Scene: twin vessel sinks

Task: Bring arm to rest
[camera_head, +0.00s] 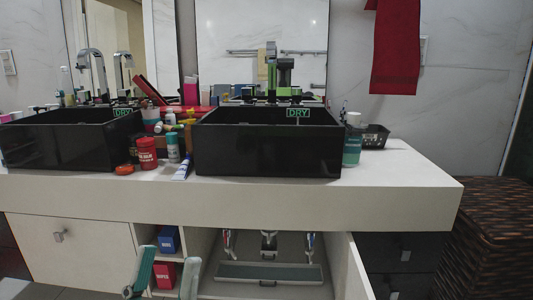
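My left gripper (168,258) shows at the bottom, left of centre, in the head view. Its two grey-green fingers stand apart with nothing between them, in front of the lower cabinet. My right gripper is not in view. The right black sink (268,150) and the left black sink (68,143) stand on the white counter (300,200) above and beyond my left gripper. Each sink has a green DRY label.
The under-sink cabinet stands open, its door (346,265) sticking out right of centre. A blue box (168,240) and a red box (165,275) sit on shelves behind my gripper. Bottles and a red jar (147,153) crowd between the sinks. A wicker hamper (487,240) stands right.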

